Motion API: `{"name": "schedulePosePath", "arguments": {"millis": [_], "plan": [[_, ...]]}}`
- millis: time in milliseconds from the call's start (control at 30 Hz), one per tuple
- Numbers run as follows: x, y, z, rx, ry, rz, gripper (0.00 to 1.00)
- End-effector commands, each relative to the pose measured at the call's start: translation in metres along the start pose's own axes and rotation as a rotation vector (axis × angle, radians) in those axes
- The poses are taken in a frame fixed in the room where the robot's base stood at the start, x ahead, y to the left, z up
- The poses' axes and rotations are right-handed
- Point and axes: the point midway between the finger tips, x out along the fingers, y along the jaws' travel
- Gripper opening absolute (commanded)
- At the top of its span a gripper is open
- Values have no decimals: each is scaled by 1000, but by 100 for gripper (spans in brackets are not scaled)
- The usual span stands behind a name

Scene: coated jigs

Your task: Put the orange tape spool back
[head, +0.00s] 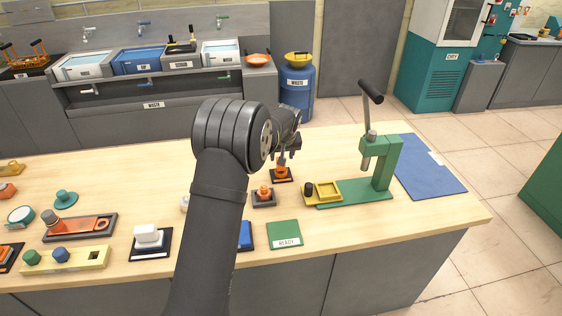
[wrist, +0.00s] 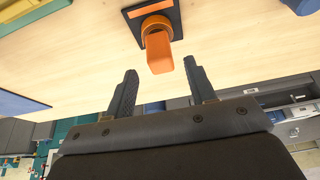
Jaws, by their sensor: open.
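An orange piece with a round collar and a blocky upright part (wrist: 158,45) stands on a dark square base (wrist: 135,12) ahead of my gripper. The same orange piece (head: 281,172) shows in the head view, on its dark base. I cannot tell whether it is the tape spool. My gripper (wrist: 160,85) is open and empty. Its fingers point toward the orange piece, with a small gap before it. In the head view my gripper (head: 283,153) is just above the piece, partly hidden by my arm. A smaller orange knob on a grey base (head: 264,192) stands nearer.
A green press (head: 383,165) with a yellow tray (head: 323,190) stands to the right. A blue mat (head: 430,165) lies beyond it. A green READY pad (head: 284,234) is at the front. Several jigs and a tray with an orange part (head: 85,228) are at left.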

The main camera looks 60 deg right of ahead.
Motion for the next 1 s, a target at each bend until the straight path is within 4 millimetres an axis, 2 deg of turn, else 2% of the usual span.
{"name": "schedulePosePath", "arguments": {"millis": [33, 200, 433, 633, 1000], "plan": [[-14, 0, -1, 0, 4, 2, 50], [-53, 0, -1, -1, 4, 2, 50], [-94, 0, 0, -1, 2, 1, 50], [-107, 0, 0, -1, 1, 0, 50], [-107, 0, 0, -1, 0, 0, 50]]}}
